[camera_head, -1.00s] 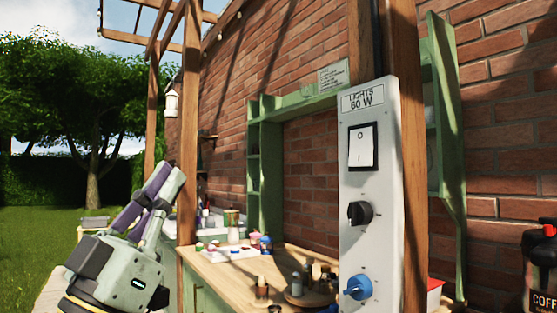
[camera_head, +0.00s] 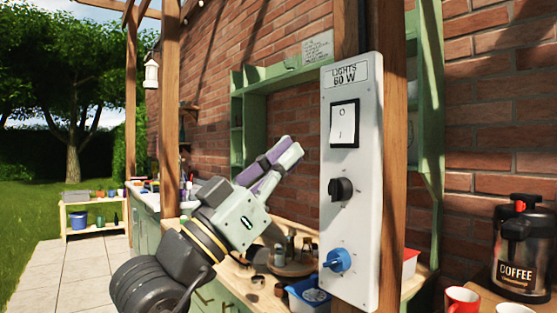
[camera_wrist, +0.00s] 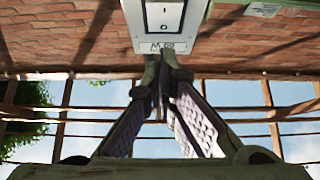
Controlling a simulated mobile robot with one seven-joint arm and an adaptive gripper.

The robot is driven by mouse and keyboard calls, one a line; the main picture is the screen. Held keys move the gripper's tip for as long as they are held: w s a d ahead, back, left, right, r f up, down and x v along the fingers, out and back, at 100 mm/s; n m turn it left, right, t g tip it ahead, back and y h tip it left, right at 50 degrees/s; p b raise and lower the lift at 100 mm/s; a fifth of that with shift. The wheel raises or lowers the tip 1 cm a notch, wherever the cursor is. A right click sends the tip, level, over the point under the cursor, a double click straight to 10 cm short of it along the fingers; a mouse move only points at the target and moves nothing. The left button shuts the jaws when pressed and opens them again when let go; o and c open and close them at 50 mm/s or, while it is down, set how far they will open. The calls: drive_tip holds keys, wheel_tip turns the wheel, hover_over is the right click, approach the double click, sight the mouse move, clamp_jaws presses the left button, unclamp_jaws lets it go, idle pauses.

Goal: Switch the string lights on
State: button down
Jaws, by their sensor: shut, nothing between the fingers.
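The white switch panel (camera_head: 351,180) is fixed to a wooden post and labelled "LIGHTS 60 W". It carries a white rocker switch (camera_head: 343,124) marked O above and I below, a black knob (camera_head: 341,189) in the middle and a blue knob (camera_head: 338,260) at the bottom. My gripper (camera_head: 292,146) is shut and empty, to the left of the panel, with its tips near the height of the rocker and apart from it. In the wrist view the shut fingertips (camera_wrist: 165,62) point toward the panel's labelled end, with the rocker (camera_wrist: 163,14) just beyond, upside down.
A wooden post (camera_head: 393,150) stands behind the panel. A counter (camera_head: 240,285) with jars and a blue tub (camera_head: 308,294) lies below my gripper. A coffee dispenser (camera_head: 522,245) and red mugs (camera_head: 462,300) stand at the right. Open air lies between gripper and panel.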

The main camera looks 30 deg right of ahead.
sight(344, 125)
drive_tip(key=d+r+p, duration=0.1)
drive_tip(key=d, duration=0.1)
drive_tip(key=d+r, duration=0.1)
drive_tip(key=d, duration=0.2)
drive_tip(key=d+r+p, duration=0.1)
drive_tip(key=d, duration=0.2)
drive_tip(key=shift+w+d+p, duration=0.1)
drive_tip(key=shift+w+p, duration=0.2)
drive_tip(key=shift+f, duration=0.1)
drive_tip(key=shift+d+f+h+b, duration=0.4)
drive_tip(key=shift+d+h+b, duration=0.1)
drive_tip(key=shift+b, duration=0.3)
drive_tip(key=shift+w+r, duration=0.1)
drive_tip(key=shift+r, duration=0.1)
drive_tip(key=shift+a, duration=0.1)
drive_tip(key=shift+t, duration=0.3)
